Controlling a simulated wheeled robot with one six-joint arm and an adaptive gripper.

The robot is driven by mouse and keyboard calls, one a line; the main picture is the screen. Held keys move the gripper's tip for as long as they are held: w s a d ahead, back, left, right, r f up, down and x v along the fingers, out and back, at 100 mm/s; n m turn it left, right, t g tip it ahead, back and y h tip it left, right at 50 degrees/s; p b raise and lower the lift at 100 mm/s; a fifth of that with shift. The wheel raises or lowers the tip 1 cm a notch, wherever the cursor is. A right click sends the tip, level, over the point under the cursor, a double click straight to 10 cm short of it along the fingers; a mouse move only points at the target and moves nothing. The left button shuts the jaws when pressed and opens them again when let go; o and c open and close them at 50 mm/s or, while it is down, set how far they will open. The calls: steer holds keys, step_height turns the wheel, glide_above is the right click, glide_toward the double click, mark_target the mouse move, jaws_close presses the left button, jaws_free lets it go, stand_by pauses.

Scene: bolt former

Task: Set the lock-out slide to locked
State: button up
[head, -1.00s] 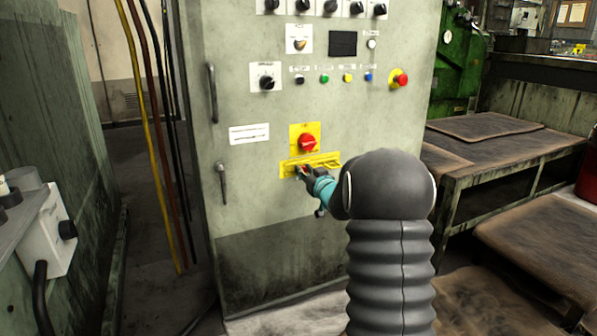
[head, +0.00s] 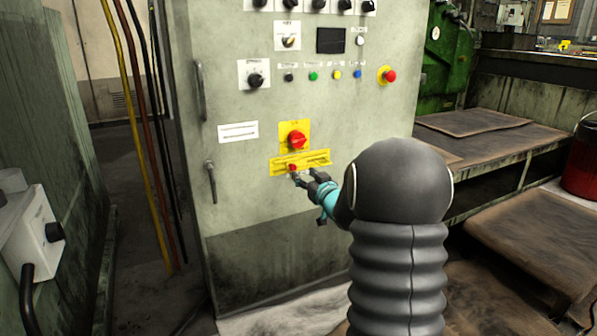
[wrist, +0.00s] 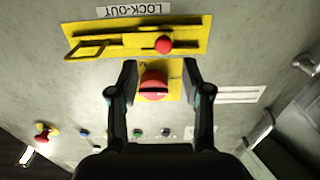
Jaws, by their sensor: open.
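The lock-out slide is a yellow plate (head: 318,160) on the cabinet front, with a red knob (head: 292,168) near its left end. The wrist view is upside down: the plate (wrist: 190,38) carries a LOCK-OUT label (wrist: 133,10), and the red knob (wrist: 163,46) shows towards its right end, with a yellow loop at the other end. My gripper (head: 302,176) is open and empty just below the knob in the head view. In the wrist view, my gripper's fingertips (wrist: 160,68) are spread either side of the knob's line, and the knob appears beyond them, not gripped.
A red rotary switch (head: 297,140) on a yellow plate sits just above the slide; it also shows between my fingers in the wrist view (wrist: 153,88). Buttons and a red emergency stop (head: 390,76) are higher up. A door handle (head: 211,182) is at left. A low bench stands right.

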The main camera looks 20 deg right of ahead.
steer(key=s, duration=0.6)
steer(key=shift+d, duration=0.15)
steer(key=shift+w, duration=0.1)
